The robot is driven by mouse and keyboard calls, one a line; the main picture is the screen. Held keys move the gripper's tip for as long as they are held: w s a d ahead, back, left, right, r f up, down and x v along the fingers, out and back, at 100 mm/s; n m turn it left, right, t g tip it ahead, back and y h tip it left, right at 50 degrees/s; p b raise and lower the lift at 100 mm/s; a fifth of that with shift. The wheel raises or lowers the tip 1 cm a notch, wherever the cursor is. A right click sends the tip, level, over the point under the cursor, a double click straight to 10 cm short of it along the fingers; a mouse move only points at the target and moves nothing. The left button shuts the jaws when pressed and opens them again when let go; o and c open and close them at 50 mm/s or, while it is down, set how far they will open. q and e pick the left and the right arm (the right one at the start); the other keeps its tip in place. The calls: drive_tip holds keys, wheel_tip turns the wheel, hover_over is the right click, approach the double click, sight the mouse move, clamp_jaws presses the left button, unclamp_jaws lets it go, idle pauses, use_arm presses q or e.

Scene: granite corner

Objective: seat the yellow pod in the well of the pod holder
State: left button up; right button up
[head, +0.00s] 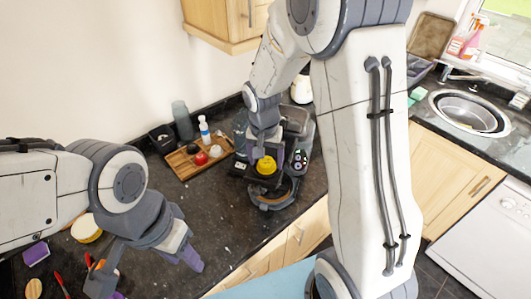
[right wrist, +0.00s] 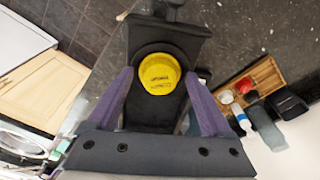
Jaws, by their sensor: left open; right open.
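The yellow pod (right wrist: 160,73) shows its round lettered top in the right wrist view, within the round opening of the black pod holder (right wrist: 152,112). I cannot tell how deep it sits. In the head view the pod (head: 266,166) is at the front of the dark coffee machine (head: 297,125). My right gripper (right wrist: 159,80) is open, its purple fingers on either side of the pod with gaps visible. In the head view it hangs just above and behind the pod. My left gripper (head: 152,275) is open and empty over the counter at lower left.
A wooden tray (head: 187,166) with a red item, a white item and a dark bowl lies left of the machine. Several small items lie near my left arm. The middle counter is clear.

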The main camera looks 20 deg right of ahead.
sight(264, 167)
wheel_tip(264, 167, up, 12)
drive_tip(key=s+b, duration=0.1)
drive_tip(key=b, duration=0.1)
drive_tip(key=s+a+f+n, duration=0.1)
drive_tip(key=s+a+n, duration=0.3)
drive_tip(key=s, duration=0.3)
drive_tip(key=s+a+f+n+y, duration=0.1)
drive_tip(key=s+a+f+n, duration=0.1)
drive_tip(key=s+a+n, duration=0.3)
drive_tip(key=s+a+f+n+g, duration=0.1)
drive_tip(key=s+a+n, duration=0.4)
drive_tip(key=s, duration=0.5)
drive_tip(key=shift+s+f+y, duration=0.35)
drive_tip(key=shift+f+y, duration=0.05)
drive_tip(key=shift+f, duration=0.15)
